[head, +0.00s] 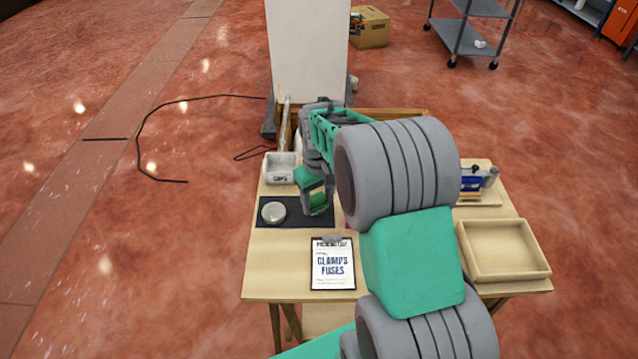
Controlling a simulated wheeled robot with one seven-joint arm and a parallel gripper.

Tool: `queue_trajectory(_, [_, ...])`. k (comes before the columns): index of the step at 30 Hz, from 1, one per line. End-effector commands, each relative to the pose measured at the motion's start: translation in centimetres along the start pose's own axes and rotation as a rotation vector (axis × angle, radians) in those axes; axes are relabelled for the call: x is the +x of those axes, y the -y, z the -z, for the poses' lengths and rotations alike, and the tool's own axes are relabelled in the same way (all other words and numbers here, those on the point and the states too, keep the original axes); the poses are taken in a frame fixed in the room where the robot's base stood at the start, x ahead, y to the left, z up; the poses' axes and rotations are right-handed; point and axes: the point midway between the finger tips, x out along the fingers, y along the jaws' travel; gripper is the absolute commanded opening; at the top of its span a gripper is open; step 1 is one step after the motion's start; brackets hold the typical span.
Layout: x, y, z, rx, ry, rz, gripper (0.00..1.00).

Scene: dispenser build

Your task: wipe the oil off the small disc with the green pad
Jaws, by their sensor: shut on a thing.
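The small disc (273,212) is round and pale metallic. It lies flat on the left part of a black mat (293,219) on the wooden table. My gripper (318,203) is just right of the disc, over the right part of the mat. It is shut on the green pad (318,200), which shows low between the fingers. The pad and the disc are apart in the picture. Whether the pad touches the mat is hard to tell. No oil can be made out on the disc at this size. My arm hides the table to the right of the mat.
A clipboard (332,264) lies in front of the mat. A small grey-white tray (280,168) stands behind the disc. An empty wooden tray (503,250) and a blue device (473,183) are at the right. A white panel (308,50) rises behind the table.

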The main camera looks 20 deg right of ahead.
Motion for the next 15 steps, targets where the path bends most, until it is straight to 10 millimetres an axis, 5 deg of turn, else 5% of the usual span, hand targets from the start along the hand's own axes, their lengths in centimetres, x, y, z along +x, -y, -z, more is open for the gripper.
queue_trajectory(15, [-5.0, 0.2, 0.0, -0.004, 0.001, 0.0, 0.22])
